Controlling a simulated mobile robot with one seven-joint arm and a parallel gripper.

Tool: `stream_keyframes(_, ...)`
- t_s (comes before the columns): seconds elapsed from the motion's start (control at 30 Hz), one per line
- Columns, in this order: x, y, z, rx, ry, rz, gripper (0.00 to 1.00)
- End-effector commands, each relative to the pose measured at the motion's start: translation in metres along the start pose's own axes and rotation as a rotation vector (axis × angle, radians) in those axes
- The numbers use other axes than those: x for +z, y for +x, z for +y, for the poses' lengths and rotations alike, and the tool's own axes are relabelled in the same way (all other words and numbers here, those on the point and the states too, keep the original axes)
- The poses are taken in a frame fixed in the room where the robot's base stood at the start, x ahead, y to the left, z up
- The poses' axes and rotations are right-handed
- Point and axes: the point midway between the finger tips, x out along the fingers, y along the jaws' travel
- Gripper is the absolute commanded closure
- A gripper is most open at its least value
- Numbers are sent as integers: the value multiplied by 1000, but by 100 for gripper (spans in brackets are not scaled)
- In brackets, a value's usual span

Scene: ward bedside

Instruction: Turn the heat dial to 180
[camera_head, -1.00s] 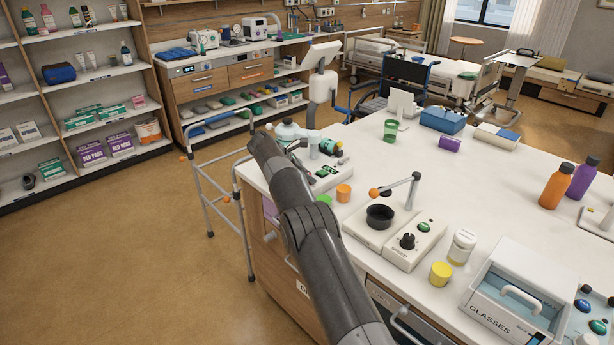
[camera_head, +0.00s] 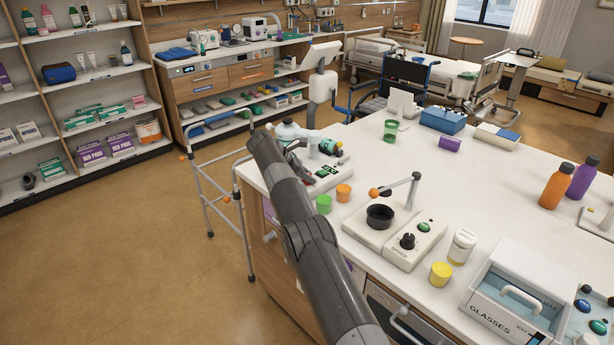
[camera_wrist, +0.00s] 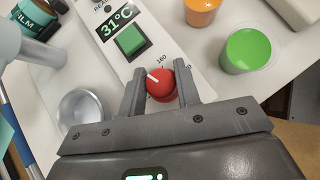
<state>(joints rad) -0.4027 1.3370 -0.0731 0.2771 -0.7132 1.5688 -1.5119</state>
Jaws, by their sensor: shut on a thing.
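The red heat dial (camera_wrist: 160,86) shows in the wrist view, with a white pointer mark directed to the upper left. A printed 160 is just above the dial; other scale marks are small or covered by the fingers. My gripper (camera_wrist: 161,78) is shut on the dial, one finger on each side. In the head view the device (camera_head: 322,184) is at the left end of the white counter, and my arm hides the dial.
A green cup (camera_wrist: 247,50) and an orange cup (camera_wrist: 201,10) stand close right of the device. A round metal dish (camera_wrist: 82,108) is left of my gripper. A hotplate with a black dial (camera_head: 407,241) is farther right. The counter's middle is mostly clear.

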Motion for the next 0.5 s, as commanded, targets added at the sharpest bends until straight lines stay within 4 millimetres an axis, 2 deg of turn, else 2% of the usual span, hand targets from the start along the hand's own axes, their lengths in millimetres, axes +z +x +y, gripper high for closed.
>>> stream_keyframes(0.03, -1, 1, 0, -2, -1, 1, 93)
stream_keyframes(0.07, -1, 1, 0, -2, -1, 1, 69)
stream_keyframes(0.1, -1, 1, 0, -2, -1, 1, 65)
stream_keyframes(0.3, 0, 1, 0, -1, 0, 0, 49)
stream_keyframes(0.5, 0, 0, 0, -1, 0, 0, 48)
